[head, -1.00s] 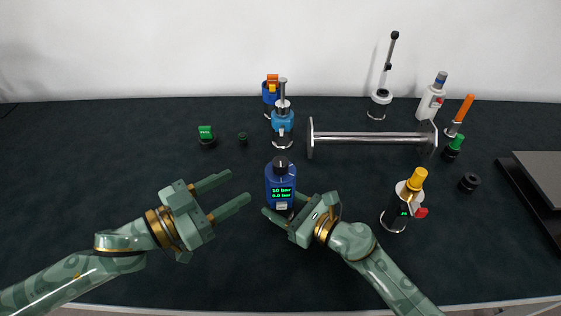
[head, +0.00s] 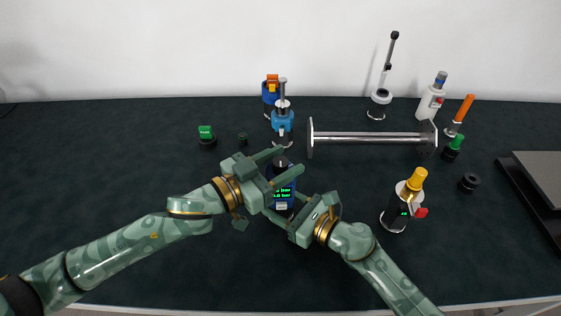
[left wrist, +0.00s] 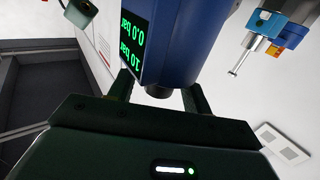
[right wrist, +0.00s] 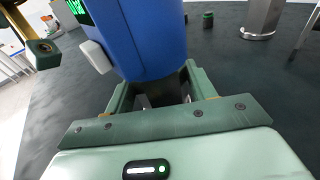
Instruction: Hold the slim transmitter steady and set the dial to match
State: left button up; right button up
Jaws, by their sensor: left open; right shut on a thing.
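The slim transmitter is a dark blue upright body (head: 282,205) with a green-lit display showing 10 bar and a lower reading that looks like 0.0 bar. The display also shows, inverted, in the left wrist view (left wrist: 133,45). Its black top dial (head: 281,161) sits between the fingers of my open left gripper (head: 286,162); the left wrist view shows the dial (left wrist: 157,92) with gaps beside it. My right gripper (head: 284,209) is shut on the transmitter's lower part, seen in the right wrist view (right wrist: 160,88). My left gripper partly hides the body in the head view.
A black device with a yellow cap (head: 410,190) stands to the right. A metal bar on end plates (head: 365,138) lies behind. A light blue device (head: 282,123) stands just behind the transmitter. A green-capped piece (head: 206,135) is at left. The front left table is clear.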

pick_arm(q)
jog(key=c, duration=1)
jog(key=shift+o, duration=0.2)
jog(key=shift+s+t, duration=0.1)
jog(key=shift+t, duration=0.2)
jog(key=shift+d+n+t+y, duration=0.15)
jog(key=shift+n+t+y, duration=0.25)
jog(key=shift+n+y, duration=0.25)
jog(key=shift+r+n+t+y, duration=0.1)
jog(key=shift+n+t+y, duration=0.95)
jog(key=shift+t+y, duration=0.1)
jog(key=shift+n+t+y, duration=0.95)
jog(key=shift+n+y, duration=0.25)
jog(key=shift+y, duration=0.5)
jog(key=shift+a, duration=0.2)
